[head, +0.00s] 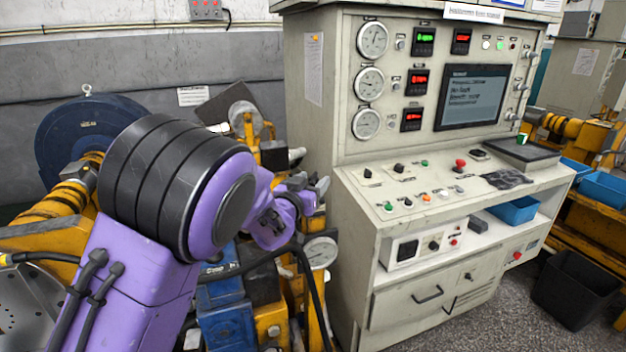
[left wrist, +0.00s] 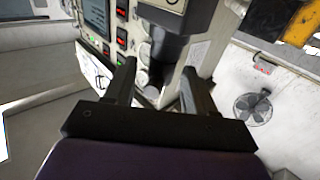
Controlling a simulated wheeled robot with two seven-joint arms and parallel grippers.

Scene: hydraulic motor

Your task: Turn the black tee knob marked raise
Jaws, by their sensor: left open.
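In the head view, small black knobs stand on the sloped console desk, one at the left (head: 368,173) and one beside it (head: 398,167). Another black knob (head: 434,245) is on the white box in the shelf below. Their labels are too small to read, so I cannot tell which is marked raise. My left gripper (head: 300,200) is left of the console's front left edge, apart from these knobs. In the left wrist view, its two fingers (left wrist: 160,78) stand apart with nothing clearly held. A dark shape (left wrist: 168,48) shows beyond them; I cannot tell what it is. My right gripper is out of view.
The console (head: 325,90) carries gauges, displays and a screen (head: 473,97). A red button (head: 460,165) stands on its desk. Yellow and blue machinery with a gauge (head: 320,252) and hoses crowds below my left arm. A black bin (head: 572,288) stands on the floor at right.

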